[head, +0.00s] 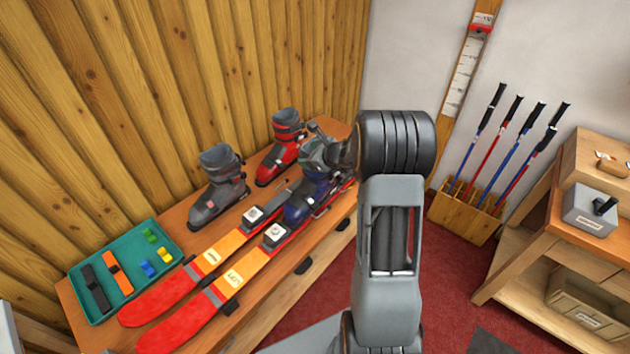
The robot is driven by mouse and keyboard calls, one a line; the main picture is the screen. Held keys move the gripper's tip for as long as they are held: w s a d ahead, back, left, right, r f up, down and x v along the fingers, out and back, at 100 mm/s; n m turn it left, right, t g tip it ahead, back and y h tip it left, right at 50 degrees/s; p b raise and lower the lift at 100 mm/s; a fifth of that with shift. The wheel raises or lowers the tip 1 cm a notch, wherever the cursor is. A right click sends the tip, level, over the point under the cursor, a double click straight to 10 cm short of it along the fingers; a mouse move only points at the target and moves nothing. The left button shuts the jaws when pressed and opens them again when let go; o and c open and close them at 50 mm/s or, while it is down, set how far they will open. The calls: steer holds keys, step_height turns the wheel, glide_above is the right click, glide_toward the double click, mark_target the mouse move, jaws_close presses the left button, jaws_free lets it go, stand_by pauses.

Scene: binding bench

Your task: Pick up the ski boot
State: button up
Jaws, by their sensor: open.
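Three ski boots are on the wooden bench (262,297). A grey boot (217,188) stands at the left, and a red boot (284,147) stands behind it to the right. A dark blue boot (303,205) is at the right, at the rear part of the nearer ski. My gripper (313,153) is open at the upper part of the blue boot and hides much of it. I cannot tell whether the jaws are around its cuff or touching it. The grey and red boots are clear of my gripper.
Two red and orange skis (182,291) with bindings lie along the bench. A teal tray (168,240) with straps and small blocks is at its left end. A plank wall (180,90) backs the bench. A pole rack (463,219) and a side table (575,228) stand right.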

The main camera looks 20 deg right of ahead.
steer(key=shift+w+a+f, duration=0.2)
steer(key=shift+w+f, duration=0.05)
steer(key=shift+w, duration=0.15)
steer(key=shift+c, duration=0.3)
steer(key=c, duration=1.2)
jaws_close()
